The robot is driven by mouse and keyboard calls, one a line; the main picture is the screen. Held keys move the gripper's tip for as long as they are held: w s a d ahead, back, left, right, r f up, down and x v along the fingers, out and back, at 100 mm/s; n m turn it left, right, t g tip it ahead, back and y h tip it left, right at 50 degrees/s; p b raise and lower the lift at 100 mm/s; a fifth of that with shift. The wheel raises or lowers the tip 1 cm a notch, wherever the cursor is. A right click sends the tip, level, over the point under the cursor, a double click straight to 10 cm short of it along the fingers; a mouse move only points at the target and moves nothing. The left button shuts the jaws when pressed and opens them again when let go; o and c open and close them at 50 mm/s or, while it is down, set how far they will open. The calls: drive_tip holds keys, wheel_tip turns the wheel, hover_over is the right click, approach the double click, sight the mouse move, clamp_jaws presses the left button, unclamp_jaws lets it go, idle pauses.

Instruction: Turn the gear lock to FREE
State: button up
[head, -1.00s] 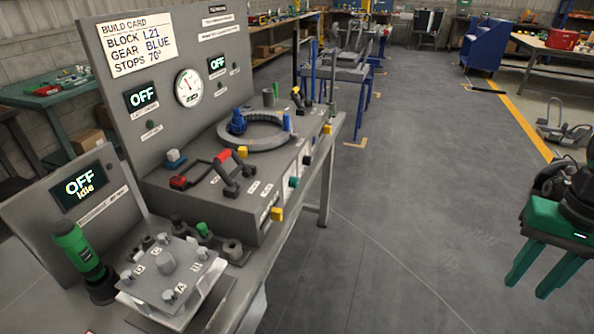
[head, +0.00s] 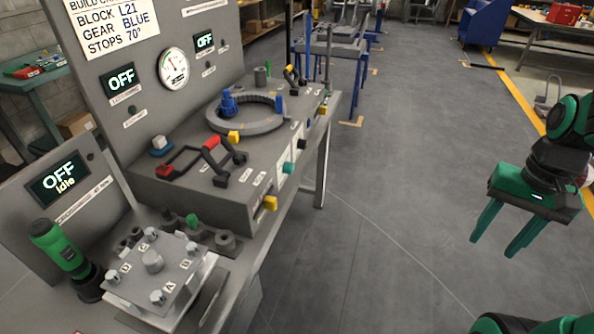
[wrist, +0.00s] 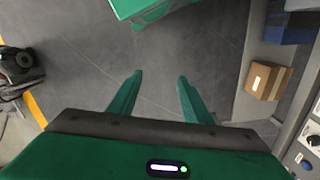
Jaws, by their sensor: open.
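The grey bench fixture (head: 205,196) carries a toothed ring (head: 246,123) with a blue gear (head: 228,103) standing at its left. Several coloured knobs line its front face, including a yellow one (head: 270,203) and a teal one (head: 288,168). A black lever with a yellow tip (head: 292,76) stands behind the ring. The labels are too small to read, so I cannot tell which control is the gear lock or its setting. My green gripper (head: 491,243) is open and empty over the floor, well right of the bench. The wrist view shows its fingers apart (wrist: 160,76).
A grey plate block (head: 158,278) and a green-handled tool (head: 58,249) stand at the near end. A blue-legged table (head: 338,60) is beyond. The floor between bench and gripper is clear. A cardboard box (wrist: 268,80) shows at right.

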drive_tip(key=w+a+f+m+y, duration=0.1)
drive_tip(key=w+a+f+y, duration=0.1)
drive_tip(key=w+a+f, duration=0.5)
drive_tip(key=m+t+y, duration=0.6)
drive_tip(key=m+y, duration=0.8)
drive_tip(key=y, duration=0.1)
approach(293, 169)
drive_tip(key=x, duration=0.9)
drive_tip(key=shift+f, duration=0.2)
drive_tip(key=shift+d, duration=0.1)
drive_tip(key=c, duration=1.1)
